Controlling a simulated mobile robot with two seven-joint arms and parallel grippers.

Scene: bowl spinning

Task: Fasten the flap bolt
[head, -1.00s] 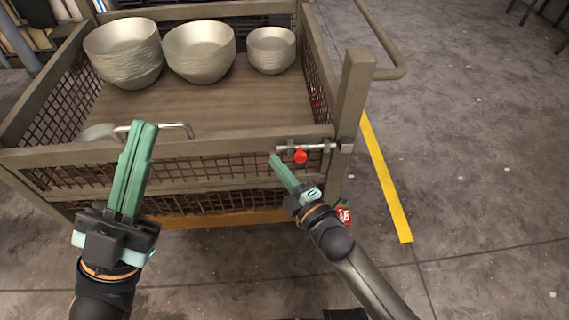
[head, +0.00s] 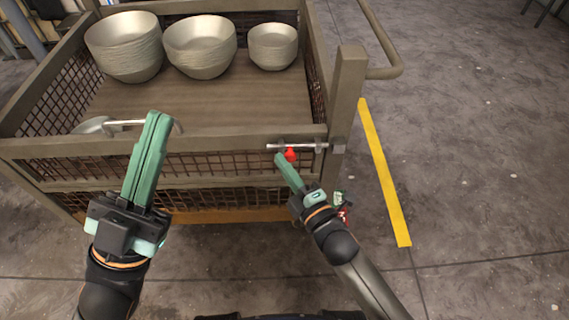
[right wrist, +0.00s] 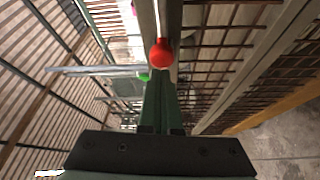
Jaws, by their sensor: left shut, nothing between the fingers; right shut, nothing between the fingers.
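The flap bolt (head: 305,147) is a thin metal rod lying level along the top right of the cart's front mesh flap (head: 210,165). Its red knob (head: 290,155) points outward and also shows in the right wrist view (right wrist: 161,53). A bracket (head: 338,145) sits on the corner post at the rod's right end. I cannot tell whether the rod is inside it. My right gripper (head: 281,159) is shut and empty, its tips just left of and below the knob. Whether they touch is unclear. My left gripper (head: 155,118) is shut and empty, in front of the flap's left part.
Stacked metal bowls (head: 200,47) stand at the back of the cart's wooden floor. A shallow metal piece with a thin bar (head: 92,126) shows behind the front rail, partly hidden by my left gripper. A yellow floor stripe (head: 385,180) runs right of the cart.

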